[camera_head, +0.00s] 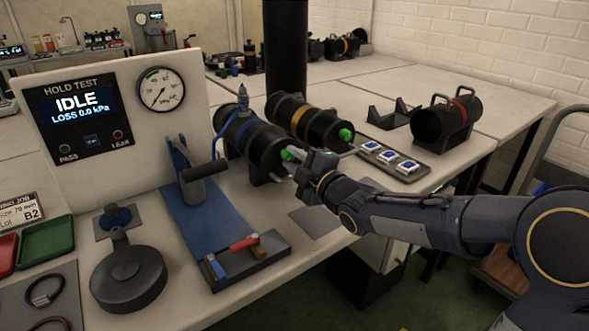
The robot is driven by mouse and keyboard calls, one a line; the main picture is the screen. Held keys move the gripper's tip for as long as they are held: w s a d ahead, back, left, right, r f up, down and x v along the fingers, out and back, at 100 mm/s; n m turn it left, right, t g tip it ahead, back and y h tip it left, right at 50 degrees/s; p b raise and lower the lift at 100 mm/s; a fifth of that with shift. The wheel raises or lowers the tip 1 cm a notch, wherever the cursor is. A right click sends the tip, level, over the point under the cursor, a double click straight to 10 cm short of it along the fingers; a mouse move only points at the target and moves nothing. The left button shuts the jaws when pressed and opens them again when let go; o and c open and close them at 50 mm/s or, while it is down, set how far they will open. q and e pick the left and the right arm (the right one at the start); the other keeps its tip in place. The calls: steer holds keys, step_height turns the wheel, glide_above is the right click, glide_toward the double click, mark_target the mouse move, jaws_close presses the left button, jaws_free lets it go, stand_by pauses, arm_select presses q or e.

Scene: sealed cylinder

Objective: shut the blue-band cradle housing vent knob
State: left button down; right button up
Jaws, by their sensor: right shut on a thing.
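The blue-band housing (262,146) is a black cylinder lying in a cradle in the middle of the bench, with a blue hose or band over its left part. Its green vent knob (289,154) sits on the end facing right and is partly covered by my gripper. My right gripper (293,161) comes in from the right and is shut on this knob. The knob's exact turn angle cannot be told. My left gripper is not in view.
A yellow-band housing (301,117) with its own green knob (346,134) lies just behind. A red-band housing (447,119), an empty cradle (394,113) and a button strip (395,160) are to the right. A blue clamp fixture (205,222) and the test panel (77,123) reading IDLE stand left.

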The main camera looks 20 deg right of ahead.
steer(key=m+b, duration=0.1)
steer(key=m, duration=0.1)
steer(key=shift+f+m, duration=0.1)
steer(key=shift+m, duration=0.3)
steer(key=m, duration=0.2)
steer(key=shift+d+m, duration=0.1)
steer(key=shift+m, duration=0.3)
steer(key=m, duration=0.2)
steer(key=shift+m, duration=0.3)
steer(key=m, duration=0.2)
steer(key=shift+m, duration=0.4)
steer(key=m+p, duration=0.1)
steer(key=m, duration=0.5)
steer(key=m+p, duration=0.1)
steer(key=m, duration=0.5)
steer(key=shift+d+p, duration=0.1)
steer(key=shift+p, duration=0.25)
steer(key=o, duration=1)
steer(key=shift+w, duration=0.1)
